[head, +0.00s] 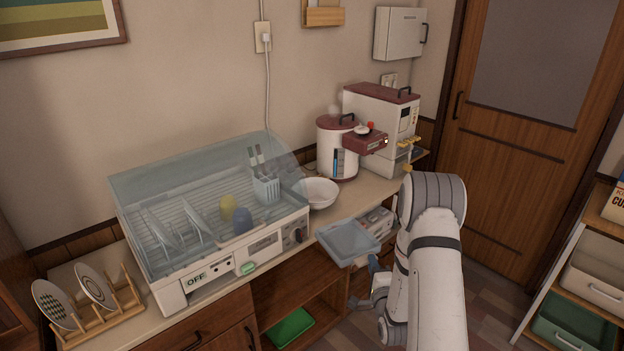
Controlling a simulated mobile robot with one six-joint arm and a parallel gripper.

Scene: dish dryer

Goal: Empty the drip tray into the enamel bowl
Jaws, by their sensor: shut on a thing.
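The drip tray (350,240) is a shallow, pale blue-grey tray. It is in the air in front of the counter's edge, to the right of and nearer than the bowl, and looks roughly level. My gripper (372,272) is at the tray's near right side and shut on it; the exact grip is small and partly hidden. I cannot tell whether there is water in the tray. The white enamel bowl (320,194) stands upright on the counter, just right of the dish dryer (270,245). The bowl is apart from the tray, and its inside looks empty.
The dryer has a clear cover over a cup (227,207), dishes and a utensil holder (266,188). A red-lidded pot (337,150) and a white appliance (381,120) stand behind the bowl. A plate rack (96,325) is at the left. A shelf stands at the right.

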